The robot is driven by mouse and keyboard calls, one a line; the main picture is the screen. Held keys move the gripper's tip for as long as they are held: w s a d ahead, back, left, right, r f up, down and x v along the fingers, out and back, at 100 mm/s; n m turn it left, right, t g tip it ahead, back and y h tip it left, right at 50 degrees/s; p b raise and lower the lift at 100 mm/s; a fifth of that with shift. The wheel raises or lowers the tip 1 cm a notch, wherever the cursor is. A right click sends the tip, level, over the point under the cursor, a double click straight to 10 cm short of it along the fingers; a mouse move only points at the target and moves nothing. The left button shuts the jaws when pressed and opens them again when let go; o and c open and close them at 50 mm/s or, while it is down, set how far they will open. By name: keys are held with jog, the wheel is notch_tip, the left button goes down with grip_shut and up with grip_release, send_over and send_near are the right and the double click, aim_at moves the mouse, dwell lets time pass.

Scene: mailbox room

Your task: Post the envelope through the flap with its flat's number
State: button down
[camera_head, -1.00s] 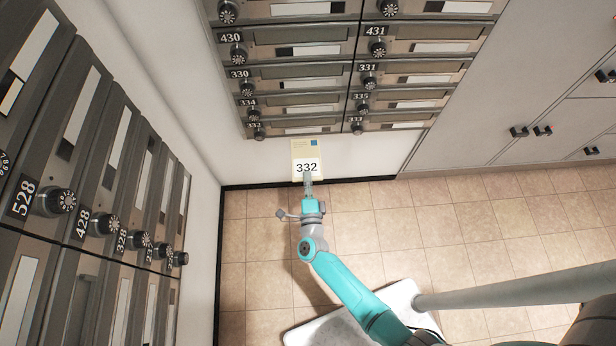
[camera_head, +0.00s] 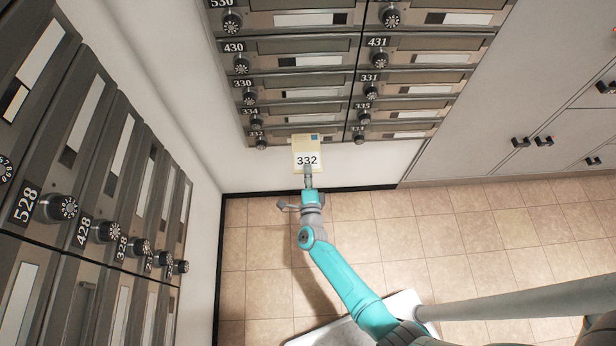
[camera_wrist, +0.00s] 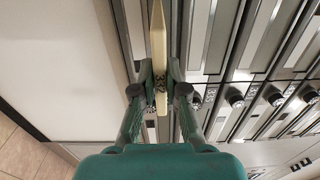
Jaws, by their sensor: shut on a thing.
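My gripper (camera_head: 308,176) is shut on the lower end of a cream envelope (camera_head: 300,148), which bears a white label reading 332 and a blue stamp. The envelope stands with its top edge overlapping the bottom row of the back mailbox bank in the head view. In the wrist view the envelope (camera_wrist: 158,40) shows nearly edge-on between my fingertips (camera_wrist: 160,88). The bottom-left mailbox has a small number plate (camera_head: 256,133) that seems to read 332, with a dial beside it. The envelope hides part of that box's front. I cannot tell whether the envelope touches the flap.
Neighbouring boxes carry plates 334 (camera_head: 250,111), 330 (camera_head: 249,83) and 331 (camera_head: 369,78). A second bank (camera_head: 88,200) with protruding dials lines the left wall. Grey cabinets (camera_head: 500,120) stand at right.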

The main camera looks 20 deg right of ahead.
aim_at(307, 160)
jog(key=shift+x, duration=1.65)
jog(key=shift+w, duration=0.15)
jog(key=shift+x, duration=5.15)
jog(key=c, duration=1.1)
grip_release()
jog(key=shift+f, duration=0.15)
jog(key=shift+c, duration=0.2)
jog(key=shift+v, duration=4.6)
jog(key=shift+d, duration=0.1)
grip_shut()
